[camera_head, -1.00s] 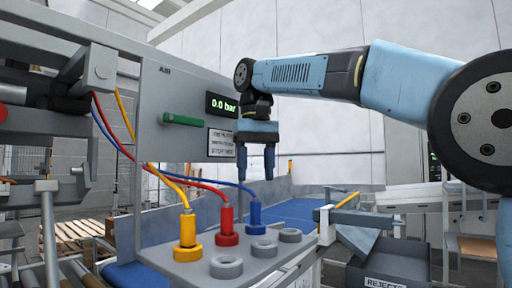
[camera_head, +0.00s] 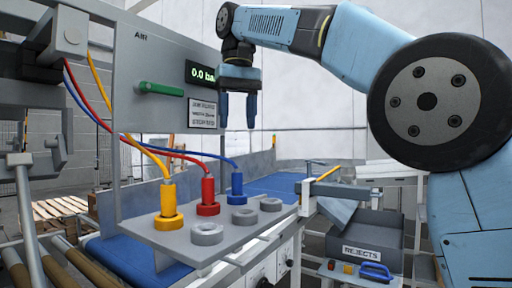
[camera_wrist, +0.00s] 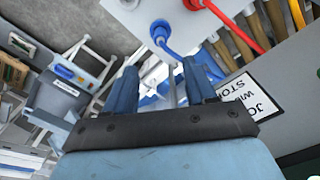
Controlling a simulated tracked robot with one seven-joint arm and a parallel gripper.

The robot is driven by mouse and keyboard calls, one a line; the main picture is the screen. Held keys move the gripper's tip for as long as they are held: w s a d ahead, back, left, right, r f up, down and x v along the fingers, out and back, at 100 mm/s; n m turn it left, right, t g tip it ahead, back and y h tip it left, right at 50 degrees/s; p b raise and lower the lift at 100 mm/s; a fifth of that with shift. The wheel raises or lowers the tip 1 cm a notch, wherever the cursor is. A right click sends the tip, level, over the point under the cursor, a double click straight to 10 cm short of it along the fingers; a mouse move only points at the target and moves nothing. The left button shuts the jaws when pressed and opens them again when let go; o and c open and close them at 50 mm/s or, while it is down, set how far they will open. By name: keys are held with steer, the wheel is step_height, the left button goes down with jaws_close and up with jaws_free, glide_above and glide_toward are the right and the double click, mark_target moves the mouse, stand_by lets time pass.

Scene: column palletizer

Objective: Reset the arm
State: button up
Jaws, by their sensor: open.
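My blue arm reaches in from the right in the head view. My gripper (camera_head: 238,110) hangs with its fingers pointing down, open and empty, in front of the right part of the grey AIR panel (camera_head: 150,60). It is above and apart from the blue plug on the connector plate. In the wrist view my gripper (camera_wrist: 165,88) shows two blue fingers spread apart with nothing between them.
Yellow (camera_head: 168,208), red (camera_head: 208,197) and blue (camera_head: 236,188) hose plugs stand on a grey plate beside several empty grey rings (camera_head: 207,234). A green handle (camera_head: 160,89) and pressure display reading 0.0 sit on the panel. A REJECTS bin (camera_head: 365,240) stands lower right.

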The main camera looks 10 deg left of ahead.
steer(key=d+f+m+t, duration=0.1)
steer(key=d+f, duration=0.2)
steer(key=d, duration=0.5)
steer(key=d+f+m+t+y, duration=0.1)
steer(key=d+f, duration=0.3)
steer(key=d, duration=0.4)
steer(key=d+f+m+t, duration=0.1)
steer(key=d+f, duration=0.2)
steer(key=d, duration=0.5)
steer(key=s+d+f+m+t, duration=0.1)
steer(key=s+d+f, duration=0.3)
steer(key=f, duration=0.3)
steer(key=s+d+f+m, duration=0.1)
steer(key=s+d+f, duration=0.4)
steer(key=f, duration=0.3)
steer(key=s+d+f+m+t+h, duration=0.1)
steer(key=s+d+f, duration=0.4)
steer(key=d+f, duration=0.1)
steer(key=shift+f+m+t, duration=0.3)
steer(key=shift+f+m, duration=0.1)
steer(key=shift+f, duration=0.25)
steer(key=shift+c, duration=1.2)
